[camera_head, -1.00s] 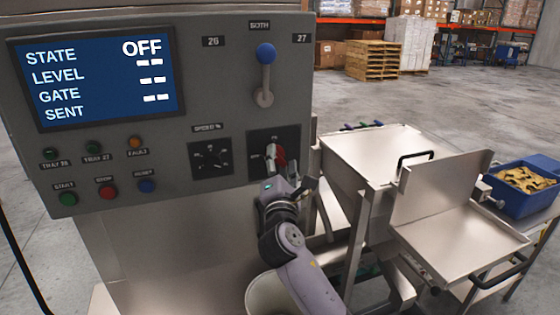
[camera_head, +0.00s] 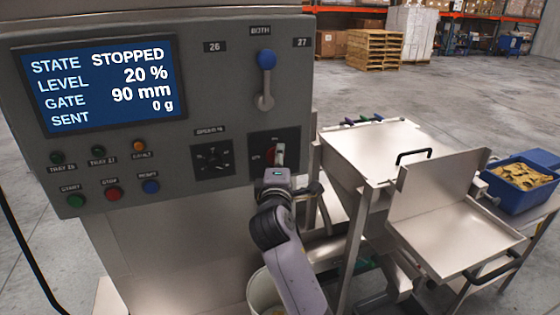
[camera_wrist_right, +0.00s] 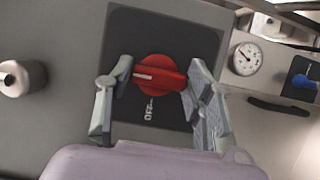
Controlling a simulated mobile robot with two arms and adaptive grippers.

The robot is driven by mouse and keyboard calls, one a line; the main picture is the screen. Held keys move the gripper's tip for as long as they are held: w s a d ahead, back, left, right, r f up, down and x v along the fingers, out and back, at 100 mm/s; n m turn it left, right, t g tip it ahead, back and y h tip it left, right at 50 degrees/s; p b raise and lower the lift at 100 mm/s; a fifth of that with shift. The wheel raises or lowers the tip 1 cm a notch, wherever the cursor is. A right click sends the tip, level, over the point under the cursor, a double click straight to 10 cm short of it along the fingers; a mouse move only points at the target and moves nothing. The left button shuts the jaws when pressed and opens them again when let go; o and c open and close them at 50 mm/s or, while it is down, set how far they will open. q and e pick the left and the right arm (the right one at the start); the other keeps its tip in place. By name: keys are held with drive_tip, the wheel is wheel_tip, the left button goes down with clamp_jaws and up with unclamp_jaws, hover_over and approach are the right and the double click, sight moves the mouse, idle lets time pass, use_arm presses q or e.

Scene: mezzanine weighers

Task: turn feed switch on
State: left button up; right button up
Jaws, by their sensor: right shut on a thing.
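The feed switch is a red rotary knob (camera_head: 278,153) on a black plate at the lower right of the grey control panel (camera_head: 225,95). In the right wrist view the red knob (camera_wrist_right: 158,74) has its white line pointing left, away from the OFF mark below it. My right gripper (camera_wrist_right: 158,82) has one finger on each side of the knob and is shut on it. In the head view my right gripper (camera_head: 275,172) covers the knob's lower part. The display (camera_head: 105,85) reads STOPPED, level 20 %, gate 90 mm, sent 0 g. My left gripper is out of view.
A blue-topped lever (camera_head: 265,75) stands upright above the switch, and a speed dial (camera_head: 212,158) sits left of it. Several buttons are at the panel's lower left. A steel hopper (camera_head: 375,145) and a blue bin (camera_head: 524,190) stand to the right.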

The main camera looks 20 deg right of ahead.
drive_tip(key=shift+f, duration=0.1)
idle(0.3)
drive_tip(key=o, duration=1.2)
drive_tip(key=shift+c, duration=0.2)
drive_tip(key=v, duration=0.7)
drive_tip(key=shift+s, duration=0.3)
